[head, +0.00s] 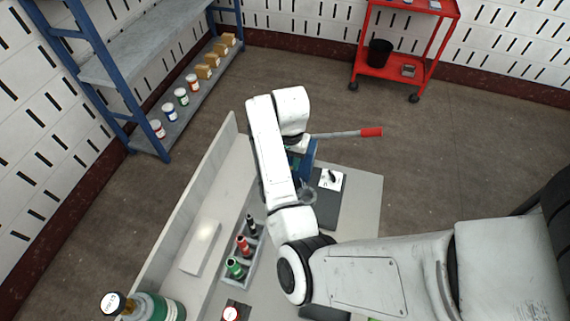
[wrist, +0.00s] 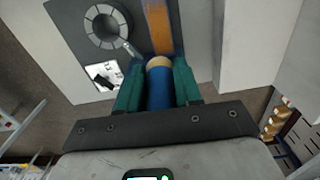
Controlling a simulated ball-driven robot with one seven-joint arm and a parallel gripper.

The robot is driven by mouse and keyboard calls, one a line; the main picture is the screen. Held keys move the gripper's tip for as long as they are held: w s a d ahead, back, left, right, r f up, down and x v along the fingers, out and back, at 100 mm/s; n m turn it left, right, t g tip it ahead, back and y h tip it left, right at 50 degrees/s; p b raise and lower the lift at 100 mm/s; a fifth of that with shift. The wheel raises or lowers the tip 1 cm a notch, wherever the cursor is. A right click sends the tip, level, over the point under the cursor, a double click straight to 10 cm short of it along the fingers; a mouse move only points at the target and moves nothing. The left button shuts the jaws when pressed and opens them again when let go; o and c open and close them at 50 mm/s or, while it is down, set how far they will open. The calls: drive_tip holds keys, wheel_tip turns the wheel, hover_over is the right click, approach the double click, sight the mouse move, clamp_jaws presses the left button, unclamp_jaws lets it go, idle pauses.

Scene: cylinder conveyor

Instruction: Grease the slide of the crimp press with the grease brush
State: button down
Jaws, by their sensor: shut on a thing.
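In the wrist view my gripper (wrist: 158,88) is shut on a blue cylindrical handle with a tan end, apparently the grease brush (wrist: 160,92); its bristles are not clearly visible. Beyond its tan end is an orange-brown strip (wrist: 158,28), which looks like the press slide. I cannot tell whether the brush touches it. In the head view the blue crimp press (head: 307,158) stands on the table, partly behind my arm. Its grey lever with a red grip (head: 371,132) points right. My gripper is hidden there by my arm.
A grey segmented ring (wrist: 108,27) and a white card (wrist: 103,76) lie beside the press. A grey tray (head: 225,283) holds several coloured bottles on the table (head: 362,205). A blue shelf rack (head: 112,67) and a red cart (head: 428,70) stand behind.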

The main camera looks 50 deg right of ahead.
drive_tip(key=shift+w+a+r, duration=0.1)
drive_tip(key=shift+a+r, duration=0.15)
drive_tip(key=shift+r, duration=0.9)
drive_tip(key=shift+w+a+r, duration=0.1)
drive_tip(key=shift+a+r, duration=0.1)
drive_tip(key=shift+r, duration=0.9)
drive_tip(key=w+a+f+n+b, duration=0.1)
drive_tip(key=w+a+f+n, duration=0.1)
drive_tip(key=a+n, duration=0.2)
drive_tip(key=w+a+f+n+b, duration=0.2)
drive_tip(key=a+n, duration=0.3)
drive_tip(key=a, duration=0.5)
drive_tip(key=w+a+f+n+b, duration=0.1)
drive_tip(key=a+f+n+b, duration=0.1)
drive_tip(key=a+n, duration=0.3)
drive_tip(key=shift+w+a, duration=0.2)
drive_tip(key=shift+a, duration=0.3)
drive_tip(key=shift+w+a, duration=0.2)
drive_tip(key=shift+a, duration=0.25)
